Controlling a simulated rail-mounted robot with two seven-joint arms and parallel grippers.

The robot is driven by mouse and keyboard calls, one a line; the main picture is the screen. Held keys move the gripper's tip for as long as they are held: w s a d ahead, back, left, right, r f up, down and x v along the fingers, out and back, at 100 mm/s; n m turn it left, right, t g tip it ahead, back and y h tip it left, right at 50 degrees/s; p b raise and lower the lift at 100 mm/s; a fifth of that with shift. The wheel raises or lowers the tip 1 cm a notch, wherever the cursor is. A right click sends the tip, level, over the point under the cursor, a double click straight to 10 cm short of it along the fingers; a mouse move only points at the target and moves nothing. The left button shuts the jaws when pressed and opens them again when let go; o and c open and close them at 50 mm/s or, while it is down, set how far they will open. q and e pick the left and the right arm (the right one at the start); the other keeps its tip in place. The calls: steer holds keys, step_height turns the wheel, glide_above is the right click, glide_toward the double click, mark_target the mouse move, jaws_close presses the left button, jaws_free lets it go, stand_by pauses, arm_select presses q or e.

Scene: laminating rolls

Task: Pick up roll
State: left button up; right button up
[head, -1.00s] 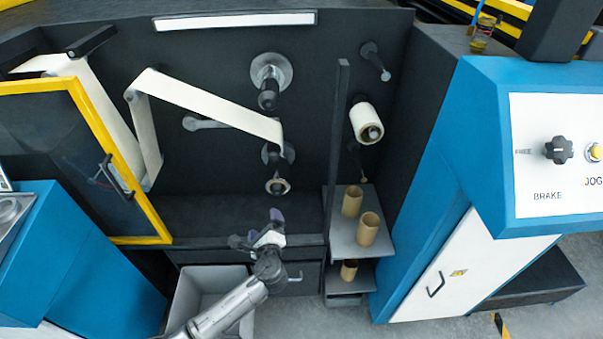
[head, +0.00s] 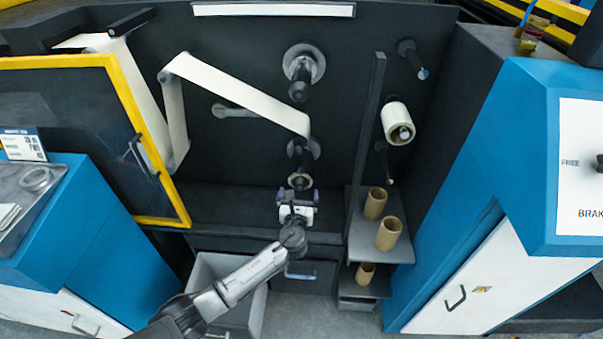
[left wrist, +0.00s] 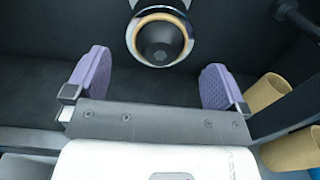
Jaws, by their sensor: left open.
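A small roll (head: 300,181) with a thin white layer on a brown core sits on a dark spindle low on the machine wall. In the left wrist view the roll (left wrist: 158,14) shows end-on at the top centre. My left gripper (head: 298,196) is open and empty, just in front of and below this roll. Its two purple fingers (left wrist: 154,82) are spread wide, with the roll beyond and between them, apart from both. A thicker white roll (head: 396,119) hangs on another spindle to the right. My right gripper is not in view.
Brown cores (head: 375,203) stand on a grey shelf (head: 402,250) right of my gripper, beside a dark upright post (head: 366,150). A white web (head: 235,95) runs above. A yellow-framed door (head: 165,215) is at left, and a grey bin (head: 255,310) is below.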

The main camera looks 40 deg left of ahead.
mark_target(300, 180)
arm_select(q)
steer(key=shift+x, duration=0.8)
steer(key=b+x, duration=0.2)
steer(key=x, duration=0.2)
steer(key=shift+w+a+r+b, duration=0.1)
steer(key=shift+w+a+b, duration=0.05)
steer(key=shift+w+b, duration=0.15)
steer(key=shift+w+a, duration=0.15)
steer(key=c, duration=1)
steer(key=shift+o, duration=0.2)
steer(key=shift+r, duration=0.1)
